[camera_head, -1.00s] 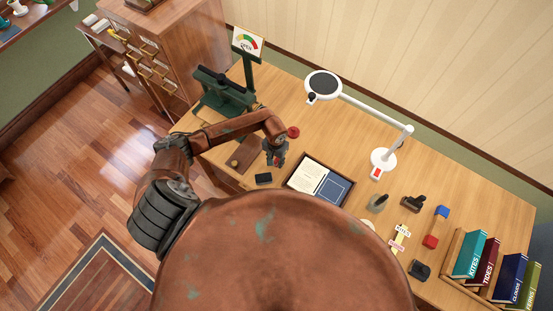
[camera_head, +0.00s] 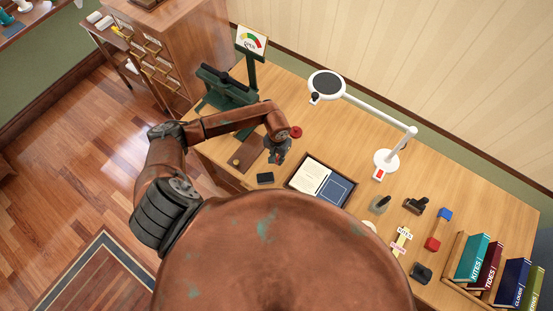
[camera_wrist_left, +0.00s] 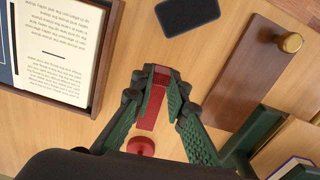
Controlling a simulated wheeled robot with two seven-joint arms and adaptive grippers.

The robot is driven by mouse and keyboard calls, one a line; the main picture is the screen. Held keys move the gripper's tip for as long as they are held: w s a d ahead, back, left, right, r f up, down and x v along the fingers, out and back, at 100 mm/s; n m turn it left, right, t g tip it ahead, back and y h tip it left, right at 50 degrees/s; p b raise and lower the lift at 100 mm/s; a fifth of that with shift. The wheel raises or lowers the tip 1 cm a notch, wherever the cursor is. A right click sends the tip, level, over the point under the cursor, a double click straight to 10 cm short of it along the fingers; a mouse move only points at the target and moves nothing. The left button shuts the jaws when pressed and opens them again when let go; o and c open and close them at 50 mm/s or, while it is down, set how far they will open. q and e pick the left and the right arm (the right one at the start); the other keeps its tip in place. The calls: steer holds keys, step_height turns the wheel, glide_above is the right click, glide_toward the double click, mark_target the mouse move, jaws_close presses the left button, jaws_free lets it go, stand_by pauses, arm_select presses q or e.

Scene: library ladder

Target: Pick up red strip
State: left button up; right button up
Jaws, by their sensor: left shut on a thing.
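The red strip (camera_wrist_left: 153,108) shows in the left wrist view as a narrow red bar between the two green fingers. My left gripper (camera_wrist_left: 162,88) is shut on it. In the head view my left gripper (camera_head: 277,157) points down over the desk, left of the book tray; the strip cannot be made out there. A round red knob-like piece (camera_wrist_left: 141,146) lies close to the strip in the wrist view; I cannot tell whether they touch. My right gripper is not in view.
An open book in a dark tray (camera_head: 346,206), a black pad (camera_head: 265,178) and a brown board with a brass knob (camera_wrist_left: 289,42) surround the gripper. A green press (camera_head: 225,88) stands behind it. A white lamp (camera_head: 386,159) and books (camera_head: 471,257) stand to the right.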

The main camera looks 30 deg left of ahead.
arm_select(q)
steer(key=s+d+r+b, duration=0.1)
steer(key=s+d+r, duration=0.1)
steer(key=s+r, duration=0.2)
steer(key=s+d+r+b, duration=0.1)
steer(key=s+d+r, duration=0.2)
steer(key=s, duration=0.4)
steer(key=shift+s+d+r+b, duration=0.2)
steer(key=shift+d+r+b, duration=0.15)
steer(key=shift+r, duration=0.3)
steer(key=shift+w, duration=0.1)
